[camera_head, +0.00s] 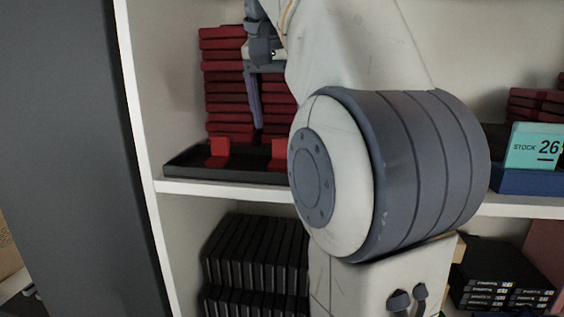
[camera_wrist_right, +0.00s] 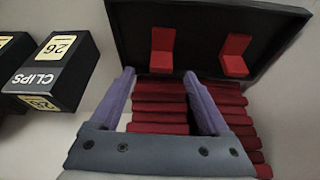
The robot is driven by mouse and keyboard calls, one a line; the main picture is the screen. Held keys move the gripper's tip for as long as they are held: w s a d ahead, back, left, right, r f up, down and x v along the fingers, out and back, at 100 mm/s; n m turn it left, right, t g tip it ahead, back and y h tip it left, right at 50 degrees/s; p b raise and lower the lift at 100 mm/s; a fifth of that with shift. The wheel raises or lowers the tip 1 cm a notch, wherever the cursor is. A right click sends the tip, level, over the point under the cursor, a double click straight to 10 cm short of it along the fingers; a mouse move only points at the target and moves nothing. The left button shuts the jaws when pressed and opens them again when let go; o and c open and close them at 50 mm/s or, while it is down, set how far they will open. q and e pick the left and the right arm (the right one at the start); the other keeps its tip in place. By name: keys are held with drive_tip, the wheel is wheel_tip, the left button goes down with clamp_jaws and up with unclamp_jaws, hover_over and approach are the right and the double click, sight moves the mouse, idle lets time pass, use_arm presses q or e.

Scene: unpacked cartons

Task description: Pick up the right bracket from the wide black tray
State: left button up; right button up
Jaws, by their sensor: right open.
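The wide black tray (camera_head: 182,171) lies on the white shelf and holds two upright red L-shaped brackets. The right bracket (camera_head: 278,154) is partly hidden by my right arm. The left bracket (camera_head: 217,152) stands clear. The right wrist view is turned round, so the right bracket (camera_wrist_right: 162,50) shows on the left there and the left bracket (camera_wrist_right: 235,56) on the right. My right gripper (camera_head: 257,120) points down above the tray, apart from both brackets. In the wrist view its purple fingers (camera_wrist_right: 158,75) are spread with nothing held. My left gripper is not in view.
A tall stack of red boxes (camera_head: 225,92) stands behind the tray, close to the fingers. Black CLIPS boxes (camera_wrist_right: 56,72) stand beside the tray. A blue bin with a STOCK 26 sign (camera_head: 535,147) is at right. Black cases (camera_head: 250,252) fill the lower shelf.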

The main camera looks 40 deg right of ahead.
drive_tip(key=shift+x, duration=3.3)
drive_tip(key=shift+a, duration=0.1)
clamp_jaws()
